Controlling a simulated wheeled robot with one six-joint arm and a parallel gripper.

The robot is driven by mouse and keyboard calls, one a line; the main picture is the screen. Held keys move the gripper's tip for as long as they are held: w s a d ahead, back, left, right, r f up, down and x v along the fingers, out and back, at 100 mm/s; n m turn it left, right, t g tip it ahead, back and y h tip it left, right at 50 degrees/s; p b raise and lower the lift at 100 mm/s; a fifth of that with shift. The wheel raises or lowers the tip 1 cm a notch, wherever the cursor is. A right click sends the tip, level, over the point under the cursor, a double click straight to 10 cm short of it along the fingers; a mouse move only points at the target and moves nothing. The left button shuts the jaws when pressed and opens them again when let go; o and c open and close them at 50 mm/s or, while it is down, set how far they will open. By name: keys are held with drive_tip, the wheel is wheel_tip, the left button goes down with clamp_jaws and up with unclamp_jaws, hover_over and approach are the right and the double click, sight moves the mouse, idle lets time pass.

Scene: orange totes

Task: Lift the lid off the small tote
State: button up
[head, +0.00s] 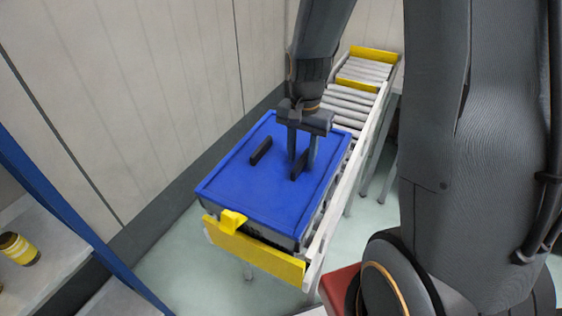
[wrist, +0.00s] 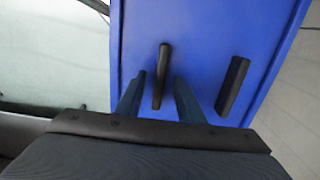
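The small tote (head: 286,243) stands at the near end of a roller conveyor; little of its grey body shows below the lid. Its blue lid (head: 230,182) is on top, and the lid fills much of the wrist view (wrist: 208,30). Two black bar handles stand on the lid: the left handle (head: 261,151) and the right handle (head: 299,165). My gripper (head: 302,163) points down over the right handle. In the wrist view my gripper (wrist: 159,78) is open, with one handle (wrist: 162,62) between its fingers and gaps beside it. The other handle (wrist: 233,85) stands clear to the right.
The conveyor (head: 347,105) runs back along the wall, with a yellow end stop (head: 255,250) in front of the tote. A shelf with a blue post (head: 70,210) and a yellow can (head: 18,248) is at the left. My arm covers the right side.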

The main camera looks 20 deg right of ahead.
clamp_jaws()
idle(1.4)
